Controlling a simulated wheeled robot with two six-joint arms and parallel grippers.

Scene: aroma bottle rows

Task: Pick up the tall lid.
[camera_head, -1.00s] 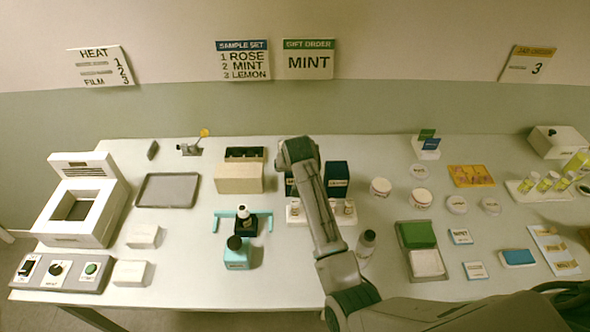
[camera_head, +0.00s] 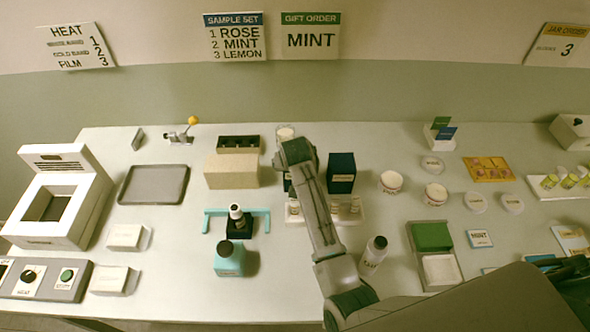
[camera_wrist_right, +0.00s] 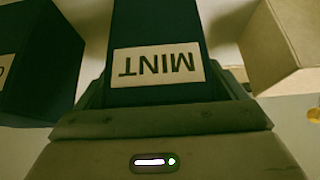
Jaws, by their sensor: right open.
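A tall dark blue box-shaped lid with a white MINT label (camera_wrist_right: 155,62) stands upright in the right wrist view, its label upside down there. It looks like the tall lid. In the head view only a dark sliver of it (camera_head: 287,182) shows beside my right arm, which hides the rest. My right gripper (camera_head: 295,152) is above it, with its jaws open. In the wrist view the jaws lie on both sides of the lid; I cannot tell whether they touch it. My left gripper is out of view.
A second dark box (camera_head: 341,172) stands close to the right, and a cream box (camera_head: 231,171) to the left. Small bottles on a white stand (camera_head: 353,204) are in front. A white cup (camera_head: 285,132) is behind. A capped bottle (camera_head: 374,252) stands by my forearm.

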